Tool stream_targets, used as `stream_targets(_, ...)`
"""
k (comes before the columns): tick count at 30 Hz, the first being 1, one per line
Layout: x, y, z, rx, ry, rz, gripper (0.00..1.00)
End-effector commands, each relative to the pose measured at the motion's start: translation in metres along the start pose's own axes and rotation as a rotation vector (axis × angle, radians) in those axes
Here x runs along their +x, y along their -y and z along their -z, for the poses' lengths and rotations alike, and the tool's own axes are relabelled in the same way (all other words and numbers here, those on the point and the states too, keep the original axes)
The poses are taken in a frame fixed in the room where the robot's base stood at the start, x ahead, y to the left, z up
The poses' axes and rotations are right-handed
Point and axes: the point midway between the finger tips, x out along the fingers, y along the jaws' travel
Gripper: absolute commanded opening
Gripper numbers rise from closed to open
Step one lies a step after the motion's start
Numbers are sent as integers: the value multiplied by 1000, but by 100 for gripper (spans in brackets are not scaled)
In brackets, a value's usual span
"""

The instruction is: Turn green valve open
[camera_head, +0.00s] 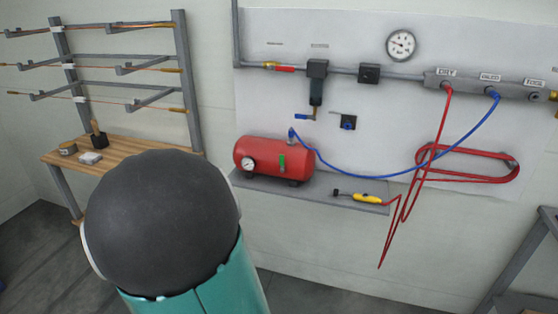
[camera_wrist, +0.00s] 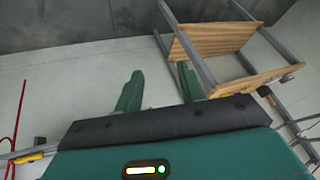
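A small green handle (camera_head: 282,162), the only green valve-like part I see, stands upright on the front of the red tank (camera_head: 262,150). The tank rests on a grey wall shelf (camera_head: 305,194). My gripper (camera_wrist: 160,70) shows in the wrist view with its two green fingers apart and nothing between them. Bare wall and the wooden bench lie beyond the fingers. The green handle does not show in the wrist view, and my gripper does not show in the head view.
A wooden bench (camera_head: 130,150) with small items stands at the left under a rod rack (camera_head: 110,66). A blue hose (camera_head: 375,176) runs from the tank to the wall manifold (camera_head: 480,86). A red hose (camera_head: 470,151) hangs coiled at the right. A yellow tool (camera_head: 367,198) lies on the shelf.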

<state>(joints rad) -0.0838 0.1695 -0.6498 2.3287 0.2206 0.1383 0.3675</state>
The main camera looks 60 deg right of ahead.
Motion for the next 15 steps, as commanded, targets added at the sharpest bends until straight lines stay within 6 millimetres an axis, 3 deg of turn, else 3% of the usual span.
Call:
stream_targets(1,18,-21,12,40,-43,-55,39)
stream_targets(3,34,-49,32,92,-116,-118,39)
stream_targets(7,54,-100,69,158,-273,-228,39)
stream_targets(11,57,-148,110,185,-454,-325,39)
stream_targets(15,42,-186,157,163,-667,-403,39)
